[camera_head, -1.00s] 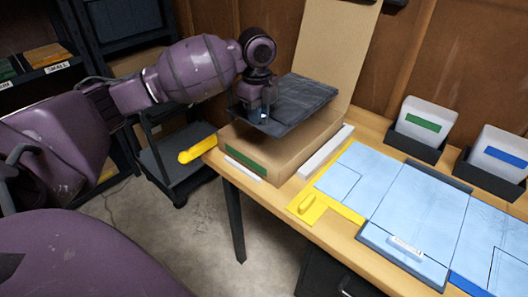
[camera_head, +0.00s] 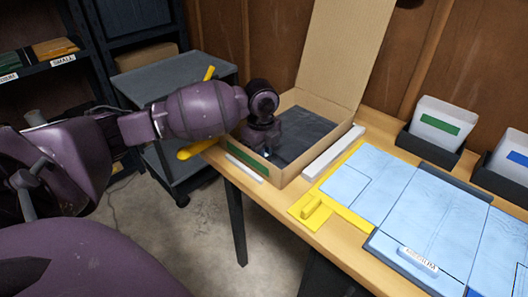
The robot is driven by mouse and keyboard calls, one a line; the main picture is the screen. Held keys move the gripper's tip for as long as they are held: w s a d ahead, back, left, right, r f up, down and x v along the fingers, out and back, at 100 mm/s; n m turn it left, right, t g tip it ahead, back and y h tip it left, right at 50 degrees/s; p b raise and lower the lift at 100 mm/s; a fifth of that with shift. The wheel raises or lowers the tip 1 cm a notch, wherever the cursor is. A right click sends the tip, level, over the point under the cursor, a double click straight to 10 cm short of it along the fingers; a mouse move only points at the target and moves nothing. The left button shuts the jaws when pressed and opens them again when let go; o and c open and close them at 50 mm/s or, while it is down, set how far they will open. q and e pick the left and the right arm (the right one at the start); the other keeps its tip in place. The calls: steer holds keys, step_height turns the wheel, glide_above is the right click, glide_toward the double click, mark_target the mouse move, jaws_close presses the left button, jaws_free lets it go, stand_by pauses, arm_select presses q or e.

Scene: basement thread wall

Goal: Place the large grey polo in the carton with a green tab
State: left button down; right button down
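The dark grey folded polo (camera_head: 305,132) lies inside the open cardboard carton (camera_head: 283,172), below its rim. The carton has a green tab (camera_head: 246,160) on its front left wall, and its tall lid stands up at the back. My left gripper (camera_head: 268,153) reaches down into the carton's near left corner, at the polo's edge. Its fingertips are mostly hidden, so I cannot see whether they still grip the polo. My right gripper is not in view.
A white strip (camera_head: 333,153) lies right of the carton. A yellow piece (camera_head: 312,209) and blue folding panels (camera_head: 425,215) cover the table to the right. Bins with green (camera_head: 440,125) and blue tabs stand behind. A grey cart (camera_head: 170,80) is at the left.

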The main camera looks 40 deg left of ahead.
arm_select(q)
steer(key=shift+r, duration=0.15)
steer(key=c, duration=1.1)
jaws_free()
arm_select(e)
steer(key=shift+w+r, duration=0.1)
arm_select(q)
step_height(320, 180, up, 12)
steer(key=p, duration=0.3)
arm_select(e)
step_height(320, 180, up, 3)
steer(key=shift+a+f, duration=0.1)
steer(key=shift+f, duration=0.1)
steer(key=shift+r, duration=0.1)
